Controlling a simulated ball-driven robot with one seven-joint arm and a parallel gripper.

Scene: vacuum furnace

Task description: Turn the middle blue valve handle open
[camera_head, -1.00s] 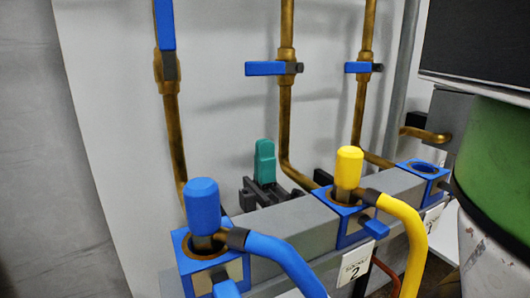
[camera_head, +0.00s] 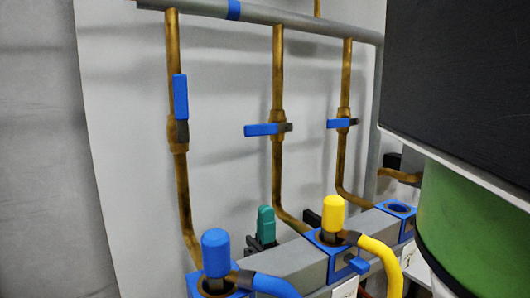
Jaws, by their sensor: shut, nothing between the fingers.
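The middle valve's blue handle (camera_head: 262,130) is on the middle brass pipe (camera_head: 278,75) against the pale wall panel. The handle lies horizontal, across its pipe, and points left from a dark end piece at the brass valve body. The left valve's blue handle (camera_head: 180,97) stands upright, in line with its pipe. The right valve's blue handle (camera_head: 339,123) lies horizontal, across its pipe. I cannot see my gripper in this view, and nothing touches the three handles.
Below are blue sockets on a grey rail: a blue plug with hose (camera_head: 215,252) at left, a yellow plug with hose (camera_head: 333,212) in the middle, an empty socket (camera_head: 398,208) at right. A teal-and-black part (camera_head: 265,225) stands behind. A dark panel (camera_head: 460,80) and green cylinder (camera_head: 470,225) block the right.

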